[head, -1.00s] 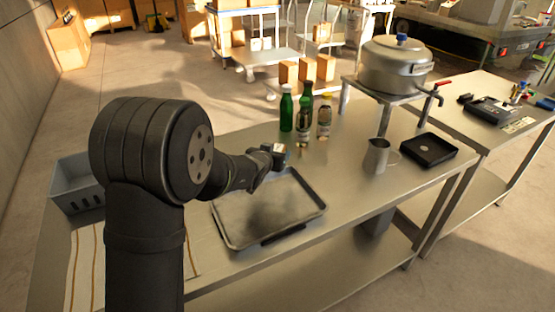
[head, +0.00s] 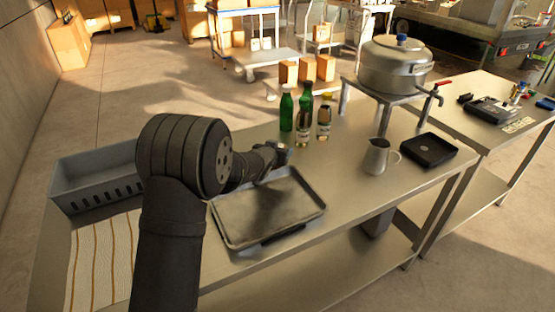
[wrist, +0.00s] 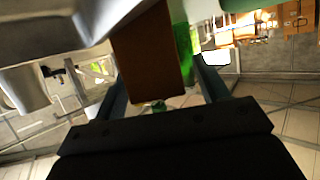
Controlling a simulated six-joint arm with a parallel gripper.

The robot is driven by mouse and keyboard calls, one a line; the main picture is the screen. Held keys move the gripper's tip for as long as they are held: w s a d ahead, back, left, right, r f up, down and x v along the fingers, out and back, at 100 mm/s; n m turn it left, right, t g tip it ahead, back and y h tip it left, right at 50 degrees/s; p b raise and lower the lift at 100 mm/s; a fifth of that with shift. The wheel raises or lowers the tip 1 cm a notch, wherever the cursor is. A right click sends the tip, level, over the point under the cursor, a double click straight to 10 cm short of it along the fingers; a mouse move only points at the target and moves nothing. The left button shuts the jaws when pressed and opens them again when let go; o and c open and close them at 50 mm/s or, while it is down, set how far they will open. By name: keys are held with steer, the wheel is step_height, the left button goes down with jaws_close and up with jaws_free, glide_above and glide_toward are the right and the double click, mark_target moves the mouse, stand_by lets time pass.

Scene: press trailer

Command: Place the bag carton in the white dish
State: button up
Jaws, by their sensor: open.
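My gripper (head: 280,152) is above the back edge of the grey metal tray, partly behind my own arm in the head view. In the wrist view my gripper (wrist: 155,75) is open, with one finger on each side. A brown box-like thing (wrist: 150,52), perhaps the bag carton, shows between and beyond the fingers. I cannot tell whether it touches them. In the head view I cannot make out this box at the gripper. I see no clear white dish in either view; my arm hides part of the table.
The tray (head: 235,238) lies mid-table. Green bottles (head: 287,110) and a yellow-capped bottle (head: 324,120) stand behind it. A metal jug (head: 377,157) and black tray (head: 430,151) are right. A grey basket (head: 95,180) and striped cloth (head: 103,262) are left. Table between tray and jug is clear.

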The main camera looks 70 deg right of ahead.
steer(key=c, duration=1.2)
steer(key=shift+c, duration=0.2)
steer(key=shift+r, duration=0.15)
steer(key=r, duration=0.4)
steer(key=shift+s+r, duration=0.15)
steer(key=shift+s, duration=0.15)
steer(key=s+a+r, duration=0.4)
steer(key=s+r, duration=0.2)
steer(key=s, duration=0.4)
steer(key=shift+a+r, duration=0.25)
steer(key=shift+a, duration=0.1)
